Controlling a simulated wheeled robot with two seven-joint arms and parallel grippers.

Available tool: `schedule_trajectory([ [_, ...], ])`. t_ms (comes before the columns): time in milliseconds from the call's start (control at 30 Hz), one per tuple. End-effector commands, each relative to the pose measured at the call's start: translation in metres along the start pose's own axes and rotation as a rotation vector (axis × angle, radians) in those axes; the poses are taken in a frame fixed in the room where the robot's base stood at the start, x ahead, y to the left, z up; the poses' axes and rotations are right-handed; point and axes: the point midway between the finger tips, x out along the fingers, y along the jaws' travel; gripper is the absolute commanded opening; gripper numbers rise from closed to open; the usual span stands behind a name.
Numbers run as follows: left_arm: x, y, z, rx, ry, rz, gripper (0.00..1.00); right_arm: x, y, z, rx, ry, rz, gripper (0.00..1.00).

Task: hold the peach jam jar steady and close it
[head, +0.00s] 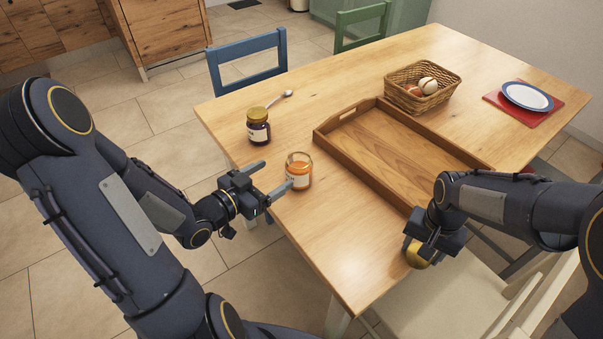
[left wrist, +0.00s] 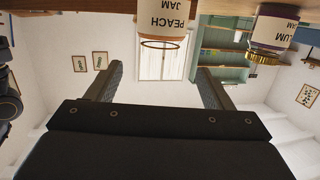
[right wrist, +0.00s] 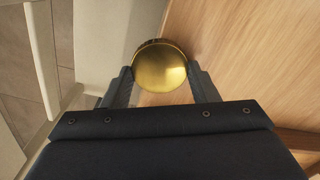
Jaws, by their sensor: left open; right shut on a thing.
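The peach jam jar (head: 299,171) stands upright and open on the table, with orange jam inside. In the left wrist view the peach jam jar (left wrist: 163,20) appears upside down with its label readable. My left gripper (head: 276,179) is open, its fingers pointing at the jar from the left, apart from it or just reaching it; I cannot tell which. My right gripper (head: 419,248) is shut on a gold lid (right wrist: 160,66), near the table's front right edge. The lid also shows in the head view (head: 416,256), partly hidden by the gripper.
A plum jam jar (head: 258,126) with a gold lid stands behind the peach jar, a spoon (head: 281,97) beside it. A wooden tray (head: 352,150) lies right of the peach jar. A basket (head: 391,77) and a plate (head: 527,96) are farther back. The table's front is clear.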

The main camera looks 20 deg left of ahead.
Motion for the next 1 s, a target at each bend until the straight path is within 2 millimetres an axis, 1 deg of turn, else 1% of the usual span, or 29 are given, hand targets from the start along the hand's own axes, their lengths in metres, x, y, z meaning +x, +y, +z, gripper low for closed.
schedule_trajectory([
  [67,0.0,0.0,0.0,0.0,0.0,0.0,0.74,0.0,0.0,0.0,0.0,0.0,0.0,0.33],
  [167,0.007,0.0,0.0,-0.001,0.0,0.002,0.74,0.0,0.0,0.0,0.0,0.0,0.0,0.33],
  [400,0.046,0.001,0.0,0.0,0.0,0.003,0.74,0.0,0.0,0.0,-0.001,0.0,0.0,0.33],
  [500,0.057,0.0,0.0,-0.001,-0.001,0.002,0.74,0.0,0.0,0.0,-0.001,0.0,0.0,0.33],
  [600,0.06,0.0,0.0,0.0,-0.002,0.0,0.74,0.0,0.0,0.0,-0.001,0.0,0.0,0.33],
  [867,0.061,0.0,0.0,0.0,-0.002,-0.001,0.74,0.0,0.0,0.0,-0.001,0.0,0.0,0.33],
  [933,0.064,0.0,0.0,0.0,-0.001,-0.001,0.74,0.0,0.0,0.0,-0.001,0.0,0.0,0.33],
  [1000,0.073,0.0,0.0,0.001,0.0,0.002,0.74,-0.001,0.0,0.0,-0.001,0.0,0.0,0.33],
])
